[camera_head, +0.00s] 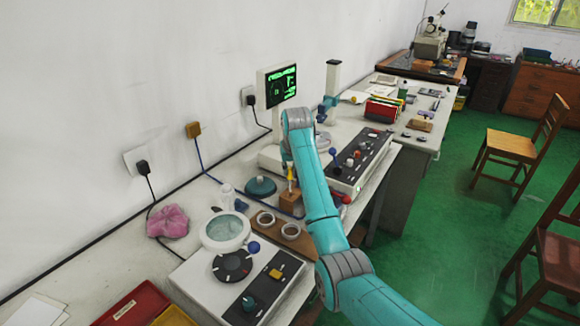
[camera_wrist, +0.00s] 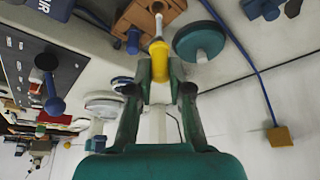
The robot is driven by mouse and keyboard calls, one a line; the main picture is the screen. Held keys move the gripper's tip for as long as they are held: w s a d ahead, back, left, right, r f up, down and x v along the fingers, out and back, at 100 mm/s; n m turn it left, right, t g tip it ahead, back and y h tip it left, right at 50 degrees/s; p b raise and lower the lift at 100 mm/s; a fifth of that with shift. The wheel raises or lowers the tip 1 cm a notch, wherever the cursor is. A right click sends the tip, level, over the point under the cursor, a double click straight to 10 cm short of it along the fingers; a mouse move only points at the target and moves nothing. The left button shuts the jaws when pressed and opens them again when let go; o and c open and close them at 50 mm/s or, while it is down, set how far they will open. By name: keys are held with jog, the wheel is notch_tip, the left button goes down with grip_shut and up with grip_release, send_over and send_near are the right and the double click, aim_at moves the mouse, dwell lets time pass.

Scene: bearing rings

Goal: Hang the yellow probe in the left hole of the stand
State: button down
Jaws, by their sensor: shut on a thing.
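The yellow probe (camera_wrist: 159,58) is held between the fingertips of my gripper (camera_wrist: 160,72), which is shut on it. Its pale shaft points away from the wrist toward the brown wooden stand (camera_wrist: 130,18). In the head view the probe (camera_head: 290,172) shows as a small yellow piece just above the wooden stand (camera_head: 290,203), beside my arm. The probe looks close to upright there. My arm hides most of the gripper in the head view. The tip overlaps the stand in the wrist view; I cannot tell whether it is in a hole.
A teal round piece (camera_head: 260,187) lies left of the stand. A control box (camera_head: 362,160) with knobs stands at the right. A monitor (camera_head: 277,86) is behind. A pink cloth (camera_head: 168,222) lies at the left.

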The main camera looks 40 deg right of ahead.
notch_tip(320, 180, down, 7)
dwell(4.2)
jog(key=c, duration=1)
grip_release()
jog(key=v, duration=1.2)
